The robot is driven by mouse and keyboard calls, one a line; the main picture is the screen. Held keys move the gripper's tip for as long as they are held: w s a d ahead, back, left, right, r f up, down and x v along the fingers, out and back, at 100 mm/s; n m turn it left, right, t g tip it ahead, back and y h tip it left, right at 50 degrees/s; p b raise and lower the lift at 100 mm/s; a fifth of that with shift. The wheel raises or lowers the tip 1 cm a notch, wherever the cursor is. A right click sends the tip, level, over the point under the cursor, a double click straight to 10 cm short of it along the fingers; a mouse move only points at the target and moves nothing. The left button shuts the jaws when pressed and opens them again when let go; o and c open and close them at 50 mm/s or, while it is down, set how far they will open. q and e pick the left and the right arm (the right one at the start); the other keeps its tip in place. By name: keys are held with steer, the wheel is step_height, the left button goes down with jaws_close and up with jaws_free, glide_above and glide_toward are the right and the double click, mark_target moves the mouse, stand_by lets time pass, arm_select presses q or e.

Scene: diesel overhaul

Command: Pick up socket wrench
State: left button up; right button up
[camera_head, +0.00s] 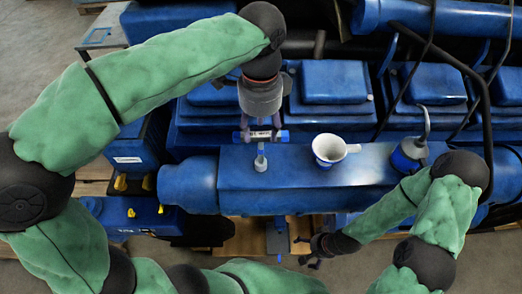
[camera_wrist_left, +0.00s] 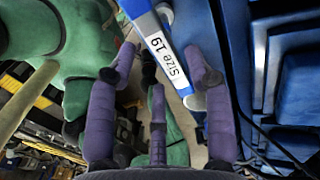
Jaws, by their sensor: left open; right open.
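The socket wrench appears to be the blue bar with a white label (camera_head: 268,134), lying on the blue engine's upper edge in the head view. Whether the fingers touch the bar, I cannot tell. My right gripper (camera_head: 312,251) is open and empty, low in front of the engine. The bar's ends are partly hidden.
A white cup-like funnel (camera_head: 331,150) stands on the blue engine cover (camera_head: 280,187), right of my left gripper. A small grey upright fitting (camera_head: 260,162) is just below the bar. A blue can with a grey spout (camera_head: 409,154) stands further right. Black pipes run at the upper right.

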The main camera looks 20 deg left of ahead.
mark_target(261, 140)
arm_select(q)
steer(key=shift+w+f, duration=0.3)
steer(key=shift+f, duration=0.3)
steer(key=f, duration=0.4)
steer(key=shift+s+f, duration=0.1)
steer(key=shift+s, duration=0.15)
steer(key=shift+w+f, duration=0.15)
steer(key=shift+f, duration=0.25)
steer(key=c, duration=0.4)
jaws_close()
